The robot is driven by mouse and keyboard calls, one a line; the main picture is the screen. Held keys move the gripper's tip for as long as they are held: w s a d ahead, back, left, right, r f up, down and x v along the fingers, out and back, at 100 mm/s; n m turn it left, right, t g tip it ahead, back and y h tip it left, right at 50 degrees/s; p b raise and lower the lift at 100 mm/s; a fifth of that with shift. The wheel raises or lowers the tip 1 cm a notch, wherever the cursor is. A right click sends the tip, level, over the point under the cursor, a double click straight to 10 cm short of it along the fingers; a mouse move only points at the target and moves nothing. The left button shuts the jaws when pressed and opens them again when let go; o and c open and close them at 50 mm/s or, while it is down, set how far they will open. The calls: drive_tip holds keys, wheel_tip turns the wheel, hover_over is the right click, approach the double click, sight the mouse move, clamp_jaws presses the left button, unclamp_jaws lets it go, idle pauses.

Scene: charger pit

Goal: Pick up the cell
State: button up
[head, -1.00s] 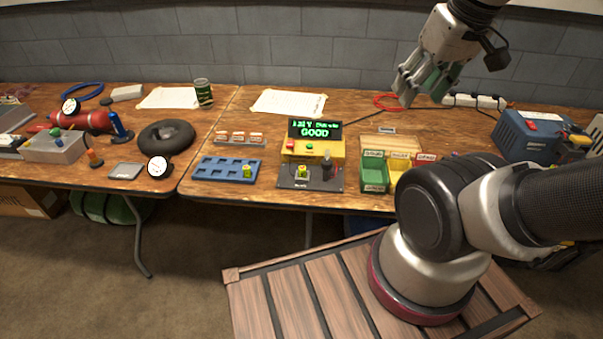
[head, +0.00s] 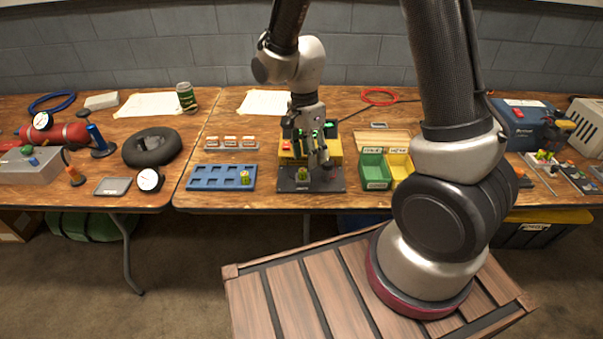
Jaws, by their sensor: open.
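A small yellow-green cell (head: 303,174) sits upright in the holder on the dark base of the tester (head: 318,187). Another yellow-green cell (head: 245,178) stands in the front right pocket of the blue tray (head: 207,184), whose other pockets look empty. My gripper (head: 316,160) points down over the tester, open, its fingertips a little above and to the right of the cell in the holder. No cell shows between its fingers. The gripper hides most of the tester's screen and part of its yellow housing (head: 334,147).
Green (head: 374,183) and yellow (head: 399,164) bins stand right of the tester. A small labelled rack (head: 231,149) is behind the blue tray. A black ring (head: 137,152) and a gauge (head: 149,180) lie left. My arm hides part of the table's right side.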

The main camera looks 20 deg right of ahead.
sight(303, 170)
drive_tip(key=w+m, duration=0.1)
drive_tip(key=m, duration=0.1)
drive_tip(key=w+a+m+t, duration=0.1)
drive_tip(key=w+m, duration=0.1)
drive_tip(key=m, duration=0.1)
drive_tip(key=shift+r+y, duration=0.15)
drive_tip(key=shift+y, duration=0.15)
drive_tip(key=m, duration=0.3)
drive_tip(key=shift+w+a, duration=0.15)
drive_tip(key=shift+w, duration=0.05)
drive_tip(key=shift+f, duration=0.25)
drive_tip(key=f, duration=0.7)
drive_tip(key=shift+s+d+f, duration=0.15)
drive_tip(key=shift+s+d, duration=0.1)
drive_tip(key=shift+s, duration=0.1)
clamp_jaws()
